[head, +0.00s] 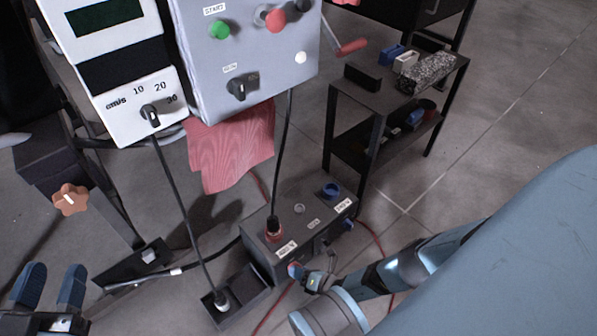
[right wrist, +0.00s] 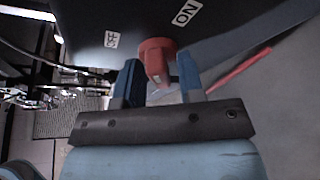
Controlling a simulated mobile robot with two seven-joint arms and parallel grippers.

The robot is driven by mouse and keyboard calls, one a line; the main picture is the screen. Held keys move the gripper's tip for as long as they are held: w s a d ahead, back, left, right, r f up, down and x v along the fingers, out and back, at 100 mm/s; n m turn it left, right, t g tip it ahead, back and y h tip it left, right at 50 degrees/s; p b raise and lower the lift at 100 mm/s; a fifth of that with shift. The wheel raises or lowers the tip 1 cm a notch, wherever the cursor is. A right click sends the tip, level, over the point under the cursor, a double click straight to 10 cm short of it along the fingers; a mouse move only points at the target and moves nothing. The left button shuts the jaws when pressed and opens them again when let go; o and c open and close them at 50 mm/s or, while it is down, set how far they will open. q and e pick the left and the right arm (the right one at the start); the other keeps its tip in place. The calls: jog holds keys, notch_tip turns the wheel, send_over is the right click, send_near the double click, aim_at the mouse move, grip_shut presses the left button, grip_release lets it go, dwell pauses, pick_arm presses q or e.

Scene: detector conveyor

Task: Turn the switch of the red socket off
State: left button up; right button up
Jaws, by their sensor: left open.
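The dark socket box (head: 310,222) stands on the floor in the head view. Its red socket (head: 274,232) on top has a black plug in it. The red switch (head: 295,270) is on the front side below that socket. In the right wrist view the red switch (right wrist: 156,58) lies between an OFF label (right wrist: 112,40) and an ON label (right wrist: 186,13). My right gripper (right wrist: 160,82) has its blue fingers on either side of the switch's handle, with a small gap visible at the right finger. My left gripper (head: 50,288) is open and empty at the lower left.
A blue socket (head: 331,190) and a blue switch (head: 348,225) are on the same box. A black open box (head: 238,296) with a plug stands beside it. Cables cross the floor. A grey control panel (head: 250,60) hangs above, and a black shelf (head: 390,100) stands behind.

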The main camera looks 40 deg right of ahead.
jog(key=shift+n, duration=0.3)
jog(key=shift+r+n+h, duration=0.1)
jog(key=shift+n+h, duration=0.2)
jog(key=shift+n, duration=0.1)
jog(key=shift+a+n+g+h+p, duration=0.1)
jog(key=shift+n+g+h+p, duration=0.2)
jog(key=shift+n+h, duration=1.3)
jog(key=shift+n, duration=0.7)
pick_arm(q)
jog(key=shift+s+d+f+n+p, duration=0.1)
jog(key=shift+s+d+n+p, duration=0.1)
jog(key=shift+n+p, duration=0.2)
pick_arm(e)
jog(key=shift+n+h, duration=0.5)
jog(key=shift+n, duration=0.3)
jog(key=o, duration=0.6)
